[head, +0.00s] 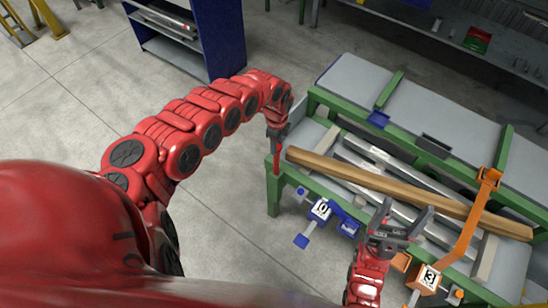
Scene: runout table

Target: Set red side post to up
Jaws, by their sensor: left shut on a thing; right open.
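The red side post (277,158) shows as a narrow red upright strip at the left end of the green-framed runout table (273,195). My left gripper (276,136) is at its top, shut on it; the fingers and the grip are small and partly hidden by my wrist. Whether the post is fully up is hard to tell. My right gripper (398,222) is open and empty, over the front side of the table near the long wooden beam.
The wooden beam (400,190) lies along the table beside grey metal bars (375,155). Blue clamp parts (343,220) with a tag 0 and an orange arm (465,235) with a tag 3 are at the front.

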